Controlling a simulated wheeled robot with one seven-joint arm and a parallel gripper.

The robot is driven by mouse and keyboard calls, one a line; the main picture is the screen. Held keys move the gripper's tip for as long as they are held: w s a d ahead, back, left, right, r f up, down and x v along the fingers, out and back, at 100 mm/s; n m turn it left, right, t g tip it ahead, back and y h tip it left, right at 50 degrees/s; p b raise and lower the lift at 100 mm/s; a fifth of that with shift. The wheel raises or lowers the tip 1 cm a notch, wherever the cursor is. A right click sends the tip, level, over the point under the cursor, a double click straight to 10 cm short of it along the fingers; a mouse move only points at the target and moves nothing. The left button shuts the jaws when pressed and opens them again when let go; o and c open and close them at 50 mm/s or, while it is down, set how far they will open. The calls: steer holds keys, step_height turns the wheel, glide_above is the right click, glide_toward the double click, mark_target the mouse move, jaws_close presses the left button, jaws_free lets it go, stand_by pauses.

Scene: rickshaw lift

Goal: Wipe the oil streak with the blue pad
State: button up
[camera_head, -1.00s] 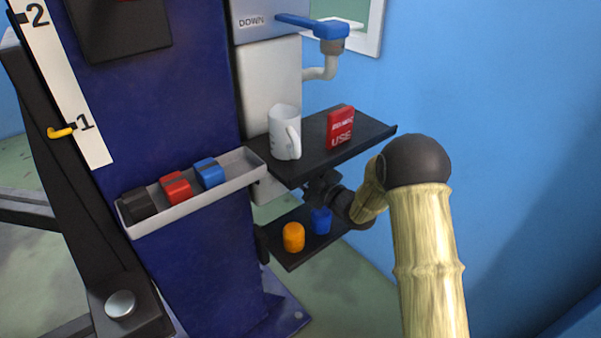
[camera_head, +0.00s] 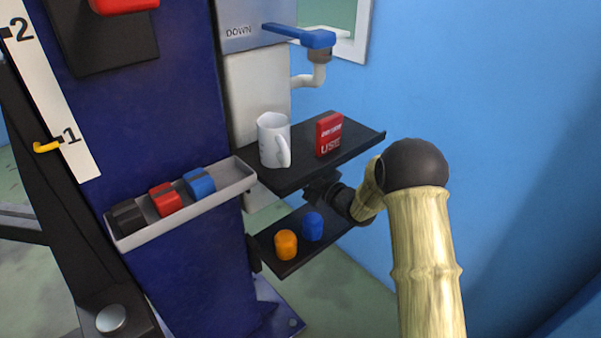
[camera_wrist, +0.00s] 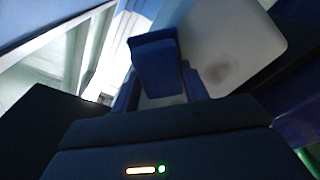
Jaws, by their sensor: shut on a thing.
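My gripper (camera_head: 320,188) is under the upper black shelf, partly hidden by it in the head view. In the wrist view, a dark blue block (camera_wrist: 157,65), which looks like the blue pad, is held between my fingers in front of a pale panel (camera_wrist: 255,30). My gripper is shut on it. A dark smudge (camera_wrist: 218,72), apparently the oil streak, shows on the panel to the right of the block. The pad and the smudge look apart in the picture. I cannot tell whether the pad touches the panel.
A white mug (camera_head: 272,140) and red box (camera_head: 329,135) stand on the upper shelf (camera_head: 355,140). Orange (camera_head: 286,245) and blue (camera_head: 312,226) cylinders stand on the lower shelf (camera_head: 290,265). Black, red and blue blocks lie in the tray (camera_head: 170,225). A blue lever (camera_head: 300,36) juts out above.

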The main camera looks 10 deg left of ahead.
steer(key=shift+r, duration=0.35)
steer(key=shift+s+a+b, duration=0.5)
steer(key=shift+s+a, duration=0.75)
steer(key=shift+s, duration=0.05)
steer(key=shift+s+a+b, duration=0.6)
steer(key=shift+s+a, duration=0.45)
steer(key=shift+s, duration=0.3)
